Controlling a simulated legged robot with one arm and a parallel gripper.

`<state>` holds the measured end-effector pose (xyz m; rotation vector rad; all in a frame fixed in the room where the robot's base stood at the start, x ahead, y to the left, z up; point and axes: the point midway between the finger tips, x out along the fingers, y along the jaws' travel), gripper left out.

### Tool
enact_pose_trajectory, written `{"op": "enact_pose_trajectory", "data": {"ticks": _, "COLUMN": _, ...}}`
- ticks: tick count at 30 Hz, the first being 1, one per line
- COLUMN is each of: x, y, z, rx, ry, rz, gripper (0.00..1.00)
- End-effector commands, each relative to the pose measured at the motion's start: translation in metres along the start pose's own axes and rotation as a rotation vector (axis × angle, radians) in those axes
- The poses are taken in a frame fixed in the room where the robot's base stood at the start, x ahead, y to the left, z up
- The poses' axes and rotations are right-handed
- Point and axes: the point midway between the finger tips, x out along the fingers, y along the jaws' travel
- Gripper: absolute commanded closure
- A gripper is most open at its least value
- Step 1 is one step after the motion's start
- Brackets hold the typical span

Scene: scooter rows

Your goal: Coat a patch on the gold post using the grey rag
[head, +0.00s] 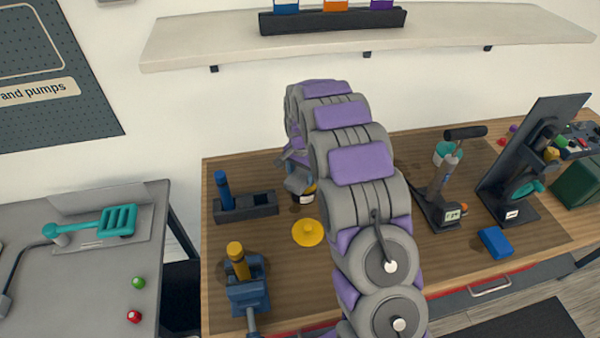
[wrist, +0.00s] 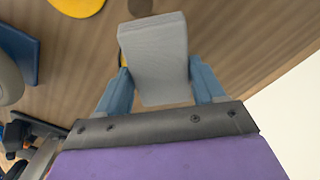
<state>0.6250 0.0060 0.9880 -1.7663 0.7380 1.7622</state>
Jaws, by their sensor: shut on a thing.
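The gold post (head: 237,258) stands upright in a blue vise (head: 248,292) at the table's front left. My gripper (wrist: 152,90) shows in the wrist view with its two blue fingers shut on the grey rag (wrist: 155,55), a folded, block-like pad. The rag is apart from the gold post, which is nearer the front and to the left.
A yellow disc (head: 308,234) lies between the jar and vise. A dark holder (head: 246,207) with a blue post (head: 222,186) stands back left. A black device (head: 437,205) and blue block (head: 495,242) are right. A shelf (head: 460,30) overhangs the wall.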

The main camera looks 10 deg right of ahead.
Motion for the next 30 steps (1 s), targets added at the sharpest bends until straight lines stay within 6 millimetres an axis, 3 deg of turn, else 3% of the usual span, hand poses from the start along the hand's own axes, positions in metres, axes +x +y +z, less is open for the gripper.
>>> {"op": "enact_pose_trajectory", "data": {"ticks": 30, "x": 0.0067, "y": 0.0016, "z": -0.0019, "rx": 0.002, "ry": -0.001, "rz": -0.002, "gripper": 0.56}}
